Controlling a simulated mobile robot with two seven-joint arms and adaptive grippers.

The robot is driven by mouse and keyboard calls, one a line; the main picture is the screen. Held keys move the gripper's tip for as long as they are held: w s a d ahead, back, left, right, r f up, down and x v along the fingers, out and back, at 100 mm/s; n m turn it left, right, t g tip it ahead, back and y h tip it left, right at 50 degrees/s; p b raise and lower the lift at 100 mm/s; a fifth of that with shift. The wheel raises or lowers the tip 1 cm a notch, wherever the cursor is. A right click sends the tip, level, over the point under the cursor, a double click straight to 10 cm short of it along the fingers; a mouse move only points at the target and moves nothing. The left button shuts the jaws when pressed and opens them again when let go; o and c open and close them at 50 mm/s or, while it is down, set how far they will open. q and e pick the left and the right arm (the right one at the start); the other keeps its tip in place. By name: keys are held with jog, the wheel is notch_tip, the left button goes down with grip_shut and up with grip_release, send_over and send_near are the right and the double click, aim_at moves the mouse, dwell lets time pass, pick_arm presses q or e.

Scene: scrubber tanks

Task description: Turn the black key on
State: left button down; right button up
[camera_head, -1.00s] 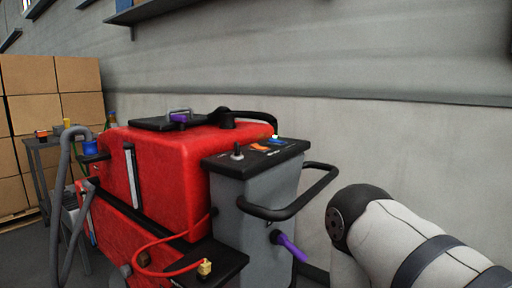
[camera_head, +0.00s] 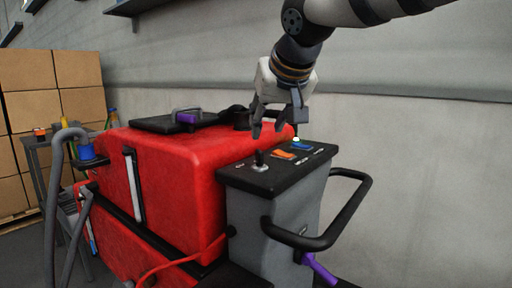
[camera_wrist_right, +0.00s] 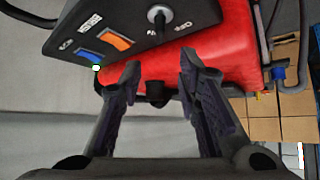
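The black key (camera_head: 259,160) stands upright on the dark control panel (camera_head: 244,179) on top of the grey column of the red scrubber machine (camera_head: 180,180). In the right wrist view the key (camera_wrist_right: 158,18) shows near the top, beside the printed word OFF. My right gripper (camera_head: 267,132) hangs fingers down above the panel's far edge, above and slightly right of the key, not touching it. In the right wrist view the gripper (camera_wrist_right: 160,75) has its fingers spread with nothing between them. My left gripper is not in view.
An orange switch (camera_head: 283,154) and a blue switch (camera_head: 299,146) sit on the panel right of the key. A black handle bar (camera_head: 345,215) sticks out from the column. A purple-handled part (camera_head: 320,269) is below it. Cardboard boxes (camera_head: 50,95) are stacked at the left.

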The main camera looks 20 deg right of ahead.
aim_at(260, 157)
jog(key=x, duration=1)
jog(key=shift+w+f, duration=0.25)
grip_shut()
